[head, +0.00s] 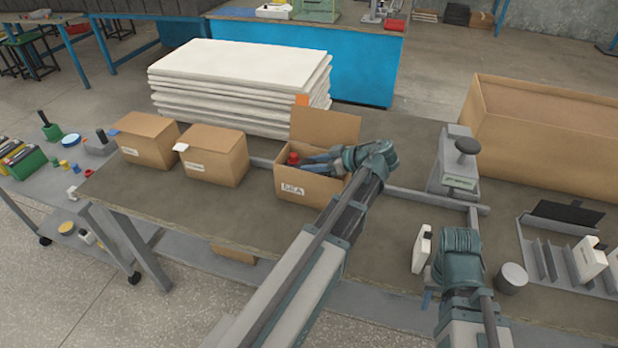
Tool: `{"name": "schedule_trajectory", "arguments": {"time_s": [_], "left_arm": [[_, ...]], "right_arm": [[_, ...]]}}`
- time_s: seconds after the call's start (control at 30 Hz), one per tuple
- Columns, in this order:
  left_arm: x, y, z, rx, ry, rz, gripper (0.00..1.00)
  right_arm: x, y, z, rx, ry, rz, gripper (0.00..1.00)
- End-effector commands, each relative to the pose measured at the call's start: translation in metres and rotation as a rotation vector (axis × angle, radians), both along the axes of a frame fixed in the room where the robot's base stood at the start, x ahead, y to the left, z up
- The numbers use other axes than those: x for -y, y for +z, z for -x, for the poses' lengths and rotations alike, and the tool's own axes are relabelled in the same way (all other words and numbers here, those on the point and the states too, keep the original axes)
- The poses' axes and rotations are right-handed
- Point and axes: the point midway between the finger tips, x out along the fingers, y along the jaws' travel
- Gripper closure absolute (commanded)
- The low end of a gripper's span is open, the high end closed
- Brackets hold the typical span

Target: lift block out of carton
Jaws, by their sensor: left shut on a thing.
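An open carton (309,190) with a printed label stands on the table with its back flap up. A small red block (293,158) shows at the carton's left inside edge. My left gripper (305,163) reaches into the carton's opening from the right, its blue fingers shut at the red block. The wrist and fingers hide much of the carton's inside, so I cannot tell whether the block touches the bottom. My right gripper (427,299) is low over the table at the front right; its fingers are mostly hidden behind its wrist.
Two closed cartons (147,138) (214,155) stand left of the open one. A stack of white boards (240,75) lies behind. A grey press (455,165), a white block (422,249), a grey cylinder (512,278) and a slotted rack (575,262) are at right.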

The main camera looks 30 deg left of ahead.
Motion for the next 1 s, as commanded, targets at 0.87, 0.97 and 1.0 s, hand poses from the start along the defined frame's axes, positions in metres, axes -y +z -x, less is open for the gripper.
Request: {"name": "schedule_trajectory", "arguments": {"time_s": [0.87,0.97,1.0], "left_arm": [[0.0,0.064,-0.001,0.0,-0.001,-0.004,1.0],[-0.001,0.077,-0.001,0.0,0.0,-0.004,1.0],[-0.001,0.082,-0.001,0.0,0.0,-0.004,1.0]], "right_arm": [[0.0,0.063,0.0,0.0,-0.001,0.0,0.63],[0.0,0.076,0.0,0.0,-0.001,0.0,0.63],[0.0,0.081,0.0,0.0,-0.001,0.0,0.63]]}}
